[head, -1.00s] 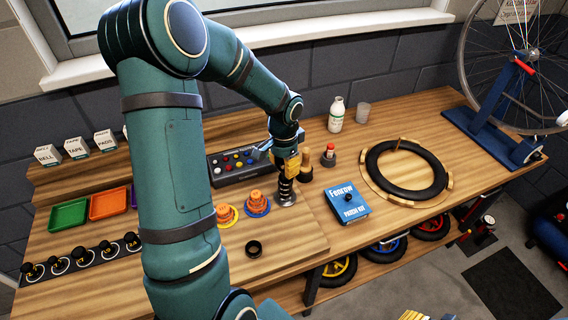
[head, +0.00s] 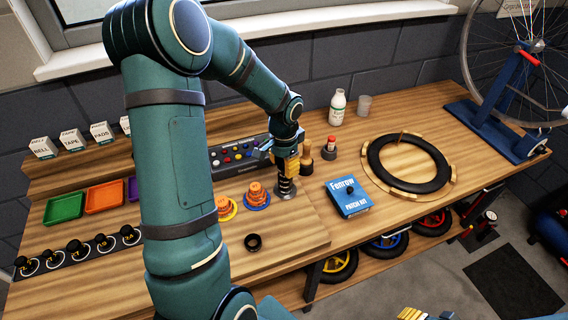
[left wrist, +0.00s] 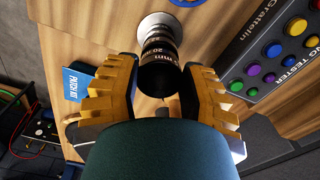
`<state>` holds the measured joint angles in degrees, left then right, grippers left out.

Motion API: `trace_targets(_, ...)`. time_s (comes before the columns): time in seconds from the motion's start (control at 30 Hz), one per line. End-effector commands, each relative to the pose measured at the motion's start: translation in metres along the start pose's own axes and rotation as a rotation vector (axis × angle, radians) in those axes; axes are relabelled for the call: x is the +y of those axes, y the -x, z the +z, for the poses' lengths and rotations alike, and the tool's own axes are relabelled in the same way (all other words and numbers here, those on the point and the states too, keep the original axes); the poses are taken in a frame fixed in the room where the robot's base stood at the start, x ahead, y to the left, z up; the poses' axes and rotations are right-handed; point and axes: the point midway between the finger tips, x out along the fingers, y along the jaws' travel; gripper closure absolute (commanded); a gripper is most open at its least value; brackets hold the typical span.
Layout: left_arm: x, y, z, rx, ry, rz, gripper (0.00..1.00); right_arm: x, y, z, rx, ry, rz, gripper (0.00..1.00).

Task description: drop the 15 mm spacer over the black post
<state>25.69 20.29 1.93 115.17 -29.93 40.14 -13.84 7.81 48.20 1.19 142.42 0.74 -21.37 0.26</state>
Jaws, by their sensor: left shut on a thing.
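My left gripper (head: 285,176) points down over the black post at the bench's middle, which stands on a round silver base (head: 285,191). In the left wrist view its gold fingers (left wrist: 158,95) are either side of a black spacer (left wrist: 158,76), and it is shut on it. Dark ringed pieces show below the spacer around the post; print reading "mm" and "20" is partly legible. The held spacer's size, and whether it touches the stack, I cannot tell. Gold fingertips at the bottom edge, seemingly my right gripper (head: 412,313), are mostly cut off.
A loose black ring (head: 253,243) lies in front. Orange stacks (head: 257,194) stand left of the post, a button tester (head: 235,152) behind. A blue patch kit box (head: 347,197) and a tire (head: 407,163) lie to the right. Wooden bench is clear around the ring.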

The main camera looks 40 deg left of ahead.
Motion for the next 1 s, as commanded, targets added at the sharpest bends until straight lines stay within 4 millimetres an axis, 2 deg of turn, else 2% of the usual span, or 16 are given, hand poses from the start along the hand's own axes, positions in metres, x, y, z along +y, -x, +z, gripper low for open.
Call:
trace_targets(0.03, 0.000, 0.000, 0.000, 0.000, 0.000, 0.000, 0.82, 0.000, 0.000, 0.000, 0.000, 0.000, 0.000, 0.53)
trace_targets(0.07, 0.000, 0.000, 0.000, 0.000, 0.000, 0.000, 0.51, 0.000, 0.000, 0.000, 0.000, 0.000, 0.000, 0.53)
trace_targets(0.13, 0.000, 0.000, 0.000, 0.000, 0.000, 0.000, 0.26, 0.000, 0.000, 0.000, 0.000, 0.000, 0.000, 0.53)
trace_targets(0.43, 0.000, 0.000, 0.000, 0.000, 0.000, 0.000, 0.24, 0.000, 0.000, 0.000, 0.000, 0.001, 0.000, 0.53)
trace_targets(0.57, 0.000, 0.007, 0.000, 0.002, 0.000, -0.001, 0.24, 0.000, 0.000, 0.000, 0.000, 0.001, 0.000, 0.53)
trace_targets(0.67, -0.001, 0.021, -0.001, 0.003, -0.001, -0.003, 0.24, 0.000, 0.000, 0.000, 0.000, 0.001, 0.000, 0.53)
trace_targets(1.0, 0.000, 0.089, -0.001, 0.005, 0.000, -0.003, 0.24, 0.000, 0.000, 0.000, 0.000, 0.000, 0.000, 0.53)
